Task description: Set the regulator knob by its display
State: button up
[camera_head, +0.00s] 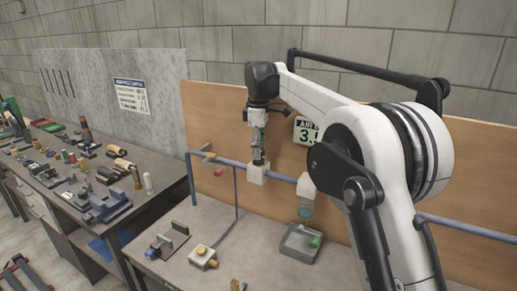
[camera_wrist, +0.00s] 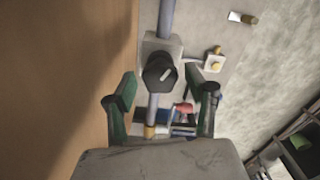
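The regulator is a pale block (camera_head: 257,174) on a blue pipe, in front of the wooden panel. My gripper (camera_head: 259,142) points down just above the block. In the wrist view its green fingers (camera_wrist: 161,80) are spread, one on each side of the knob, with visible gaps; I cannot tell their exact height against it.
A second pale block (camera_head: 306,186) with a clear bowl sits on the pipe to the right, above a grey tray (camera_head: 300,243). A yellow-knobbed box (camera_head: 202,256) and a clamp (camera_head: 168,241) lie on the bench. A cluttered workbench (camera_head: 150,207) stands at left.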

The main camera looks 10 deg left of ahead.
notch_tip(320, 180, up, 12)
dwell(0.9)
dwell(1.8)
jog(key=s+d+m+t+b, duration=0.25)
jog(key=s+d+m, duration=0.35)
jog(key=d, duration=0.6)
jog(key=s+d+m+t+b, duration=0.1)
jog(key=s+d+m+b, duration=0.2)
jog(key=s+d, duration=0.65)
jog(key=s+d+f+m+t+b, duration=0.1)
jog(key=s+d+f+m, duration=0.2)
jog(key=s+d+f, duration=0.2)
jog(key=s+d+f+m+t+b, duration=0.1)
jog(key=s+d+f+m, duration=0.2)
jog(key=s+d+f, duration=0.3)
jog(key=s+d+f+m+t+b, duration=0.1)
jog(key=s+d+f, duration=0.5)
jog(key=s+f, duration=0.7)
jog(key=shift+s+f+m+t+b, duration=0.35)
jog(key=shift+f+m+b, duration=0.25)
jog(key=shift+f+m, duration=0.45)
